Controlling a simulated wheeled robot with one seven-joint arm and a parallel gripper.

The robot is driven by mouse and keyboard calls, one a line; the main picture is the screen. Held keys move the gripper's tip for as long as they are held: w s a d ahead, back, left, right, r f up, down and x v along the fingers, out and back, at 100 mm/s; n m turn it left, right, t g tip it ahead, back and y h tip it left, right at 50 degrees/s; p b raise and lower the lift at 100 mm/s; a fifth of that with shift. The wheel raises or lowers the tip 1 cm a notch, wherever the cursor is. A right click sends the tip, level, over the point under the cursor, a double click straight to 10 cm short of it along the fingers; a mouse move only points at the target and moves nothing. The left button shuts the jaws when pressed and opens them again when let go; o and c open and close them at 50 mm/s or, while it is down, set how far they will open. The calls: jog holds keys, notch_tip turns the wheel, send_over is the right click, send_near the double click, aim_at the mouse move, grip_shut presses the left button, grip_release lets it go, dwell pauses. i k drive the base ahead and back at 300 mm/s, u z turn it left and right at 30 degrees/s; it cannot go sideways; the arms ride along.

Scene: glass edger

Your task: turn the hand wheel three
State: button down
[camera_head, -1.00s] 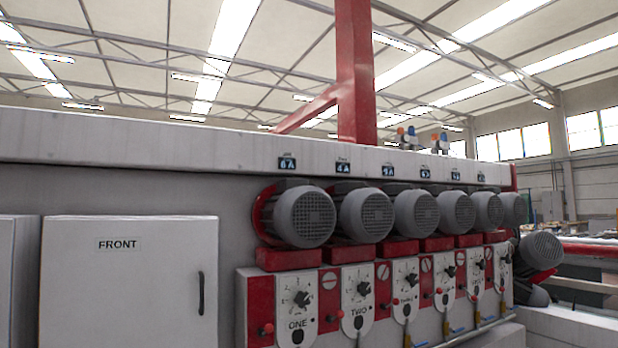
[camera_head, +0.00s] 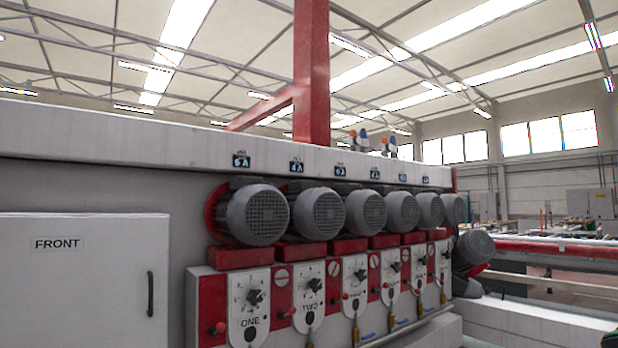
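The hand wheel three is most likely the small dark knob (camera_head: 360,273) on the third white dial plate (camera_head: 355,290) from the left; its label is too small to read surely. The plates to its left read ONE (camera_head: 249,322) and TWO (camera_head: 309,307), each with a dark knob above the label. The plates sit in a row on a red and white panel below grey motors. My gripper does not show in this view.
Several grey motors (camera_head: 323,213) jut out above the dial plates. A closed cabinet door marked FRONT (camera_head: 80,280) stands at the left. A low pale ledge (camera_head: 530,322) and a red rail (camera_head: 560,249) are at the right.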

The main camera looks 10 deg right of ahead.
aim_at(362, 274)
jog(key=i, duration=0.95)
jog(key=z, duration=0.1)
